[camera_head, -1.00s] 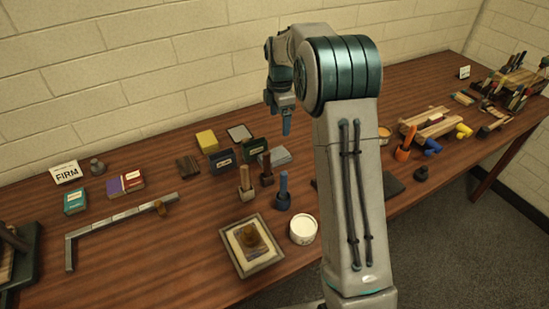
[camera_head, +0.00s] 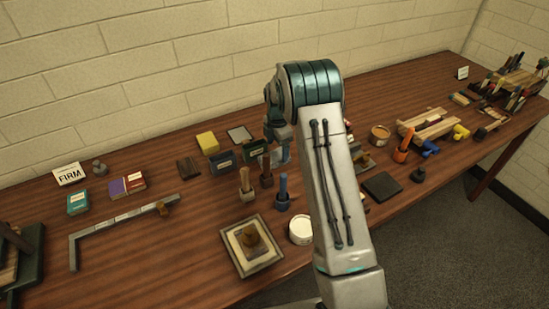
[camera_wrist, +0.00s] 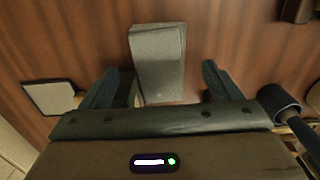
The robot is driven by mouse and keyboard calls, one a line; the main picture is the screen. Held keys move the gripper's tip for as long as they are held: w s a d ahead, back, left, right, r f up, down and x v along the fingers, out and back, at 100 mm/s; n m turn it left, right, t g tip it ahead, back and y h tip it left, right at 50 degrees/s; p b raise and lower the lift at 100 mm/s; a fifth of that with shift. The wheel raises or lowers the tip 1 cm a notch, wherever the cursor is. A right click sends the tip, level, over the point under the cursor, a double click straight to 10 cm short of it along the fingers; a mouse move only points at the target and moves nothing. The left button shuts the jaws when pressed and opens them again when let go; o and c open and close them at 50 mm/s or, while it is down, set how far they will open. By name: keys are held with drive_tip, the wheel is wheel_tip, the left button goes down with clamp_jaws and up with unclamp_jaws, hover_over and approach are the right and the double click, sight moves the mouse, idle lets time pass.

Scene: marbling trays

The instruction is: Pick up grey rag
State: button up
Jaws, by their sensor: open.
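The grey rag (camera_wrist: 158,58) is a folded grey cloth lying flat on the brown table in the wrist view. My gripper (camera_wrist: 160,76) is open, with one dark finger on each side of the rag's near part. The fingers look apart from the cloth, with a gap on each side, and their height above it is hard to tell. In the head view my gripper (camera_head: 281,148) points down at the table behind the small upright tools. There the rag is mostly hidden by my gripper and arm.
Dark boxes (camera_head: 222,162) and a pale tile (camera_head: 240,134) lie left of my gripper. Upright handled tools (camera_head: 247,186) and a blue one (camera_head: 283,192) stand in front, with a white tub (camera_head: 301,230) nearer. In the wrist view, bare table surrounds the rag's far end.

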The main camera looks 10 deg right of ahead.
sight(277, 155)
drive_tip(key=shift+f+p, duration=0.3)
drive_tip(key=shift+f, duration=1.55)
drive_tip(key=c, duration=1.1)
drive_tip(key=shift+r, duration=0.2)
wheel_tip(277, 155, up, 4)
drive_tip(key=shift+f+b, duration=0.2)
drive_tip(key=shift+b, duration=0.75)
drive_tip(key=s+d+r+b, duration=0.1)
drive_tip(key=s+d+r, duration=0.1)
drive_tip(key=d, duration=0.1)
drive_tip(key=s+d+r+b, duration=0.1)
drive_tip(key=d+r, duration=0.1)
drive_tip(key=d, duration=0.2)
drive_tip(key=s+d+r+b, duration=0.1)
drive_tip(key=s+d+r, duration=0.1)
drive_tip(key=d+r, duration=0.1)
drive_tip(key=shift+s+d, duration=0.15)
drive_tip(key=shift+s, duration=0.15)
drive_tip(key=shift+o, duration=0.5)
